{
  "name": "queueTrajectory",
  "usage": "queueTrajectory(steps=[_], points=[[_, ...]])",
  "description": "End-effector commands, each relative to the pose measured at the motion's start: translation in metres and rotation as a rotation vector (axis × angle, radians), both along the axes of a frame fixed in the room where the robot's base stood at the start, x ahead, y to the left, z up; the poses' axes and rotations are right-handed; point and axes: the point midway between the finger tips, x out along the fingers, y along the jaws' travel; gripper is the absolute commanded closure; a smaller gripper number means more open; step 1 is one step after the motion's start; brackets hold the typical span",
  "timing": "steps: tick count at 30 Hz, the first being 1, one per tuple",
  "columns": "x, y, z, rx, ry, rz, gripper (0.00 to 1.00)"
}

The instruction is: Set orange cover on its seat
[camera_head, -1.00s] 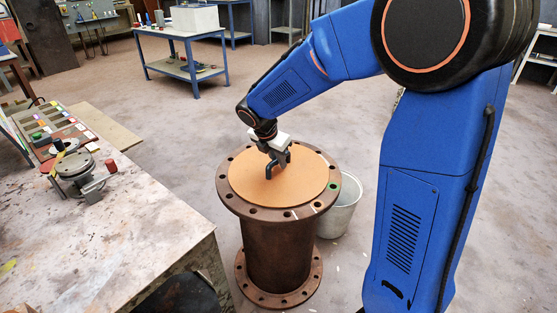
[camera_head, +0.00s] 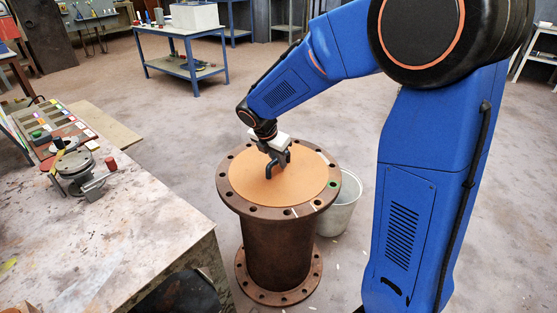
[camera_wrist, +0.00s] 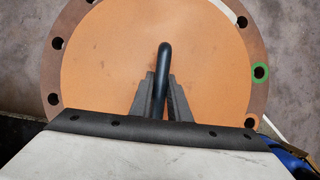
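The orange cover (camera_head: 252,183) is a flat round disc lying on the top flange (camera_head: 232,203) of the upright brown pipe (camera_head: 277,250). The flange's bolt holes show around the cover's edge. A dark handle stands at the middle of the cover; it shows in the wrist view (camera_wrist: 165,52). My gripper (camera_head: 277,161) is over the cover's middle, at the handle. In the wrist view my gripper's fingers (camera_wrist: 162,98) stand on both sides of the handle, closed against it. Whether the cover lies fully flat in its seat cannot be told.
A grey bucket (camera_head: 341,214) stands on the floor right of the pipe. A workbench (camera_head: 140,235) with a vise-like device (camera_head: 80,172) and a parts tray is at the left. One flange hole has a green ring (camera_wrist: 260,71). Open floor lies behind the pipe.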

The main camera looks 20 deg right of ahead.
Motion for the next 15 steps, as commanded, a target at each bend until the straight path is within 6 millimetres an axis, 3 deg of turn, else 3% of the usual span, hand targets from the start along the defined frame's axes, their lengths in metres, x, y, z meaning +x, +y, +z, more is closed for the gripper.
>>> queueTrajectory(steps=[1, 3, 15], points=[[0.0002, 0.0001, 0.0004, 0.001, -0.001, 0.000, 0.73], [0.0001, 0.0000, 0.0002, 0.000, 0.000, 0.000, 0.63], [-0.0015, 0.0026, 0.0070, -0.001, -0.001, 0.001, 0.63]])
